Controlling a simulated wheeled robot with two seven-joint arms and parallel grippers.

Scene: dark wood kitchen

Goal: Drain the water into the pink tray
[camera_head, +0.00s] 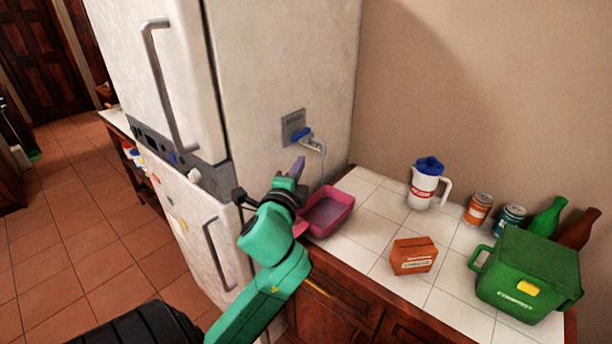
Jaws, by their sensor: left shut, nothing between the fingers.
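The pink tray (340,198) sits on the white tiled counter against the side of the fridge. Its inside looks dark bluish; I cannot tell whether that is water. A grey outlet panel (292,121) on the fridge's side carries a tap with a blue handle (302,134) and a pale spout (319,147), above the tray. My arm hides the tray's near left corner. My right gripper is not in view.
The white fridge (285,55) stands left of the counter. A white jug with a blue lid (425,185), an orange box (413,256), two cans (479,210), two bottles (548,217) and a green compost bin (528,275) stand to the right. Tiles (366,224) right of the tray are clear.

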